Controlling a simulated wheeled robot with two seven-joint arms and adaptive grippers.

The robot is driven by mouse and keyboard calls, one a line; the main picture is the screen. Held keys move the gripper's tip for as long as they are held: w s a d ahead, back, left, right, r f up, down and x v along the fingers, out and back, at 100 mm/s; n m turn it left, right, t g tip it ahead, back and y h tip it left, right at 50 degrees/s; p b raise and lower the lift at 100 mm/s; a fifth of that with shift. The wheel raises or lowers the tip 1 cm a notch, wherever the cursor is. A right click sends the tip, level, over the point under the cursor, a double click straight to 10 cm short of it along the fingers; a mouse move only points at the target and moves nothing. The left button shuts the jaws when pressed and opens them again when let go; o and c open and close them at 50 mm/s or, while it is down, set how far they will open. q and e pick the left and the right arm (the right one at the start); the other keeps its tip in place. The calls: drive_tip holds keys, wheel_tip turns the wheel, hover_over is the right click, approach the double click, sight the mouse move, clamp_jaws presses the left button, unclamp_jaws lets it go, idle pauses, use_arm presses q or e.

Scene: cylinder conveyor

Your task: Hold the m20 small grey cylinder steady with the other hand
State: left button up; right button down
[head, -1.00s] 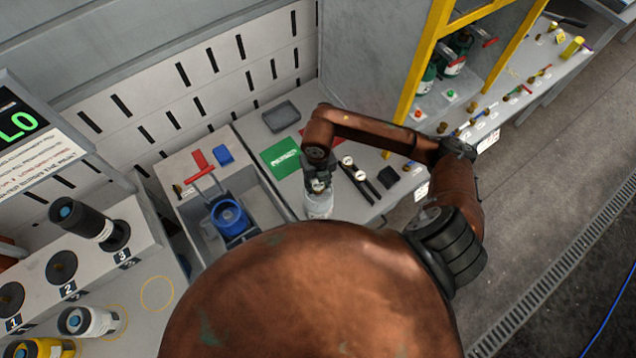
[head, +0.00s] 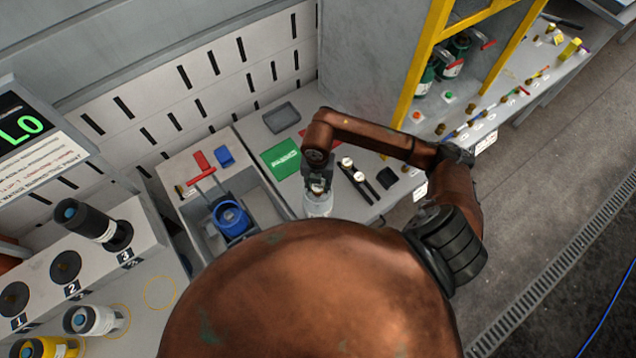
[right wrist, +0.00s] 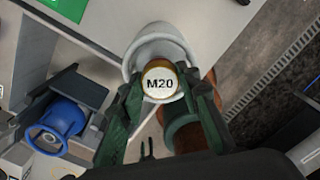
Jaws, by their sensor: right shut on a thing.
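The small grey cylinder (head: 318,207) is pale grey-white and stands at the front of the bench, its lower part hidden behind my own brown body. In the right wrist view its shoulder (right wrist: 160,48) shows beyond a brass top with a round M20 label (right wrist: 160,84). My right gripper (head: 320,188) comes down on it from above. In the right wrist view the dark green fingers (right wrist: 160,95) are shut on the cylinder's top, one on each side. My left gripper is not in view.
A blue cylinder (head: 230,217) sits in a grey clamp trough to the left. A green mat (head: 281,159), a grey tray (head: 281,117) and two gauges (head: 357,180) lie around the right arm. A numbered rack (head: 95,258) stands at far left, a yellow-framed cabinet (head: 417,75) behind right.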

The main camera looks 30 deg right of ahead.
drive_tip(key=shift+m, duration=0.4)
drive_tip(key=m+p, duration=0.2)
drive_tip(key=m, duration=0.2)
drive_tip(key=shift+r, duration=0.15)
drive_tip(key=shift+m+p, duration=0.5)
drive_tip(key=shift+m, duration=0.5)
drive_tip(key=shift+f, duration=0.2)
drive_tip(key=c, duration=1.4)
unclamp_jaws()
drive_tip(key=shift+o, duration=0.2)
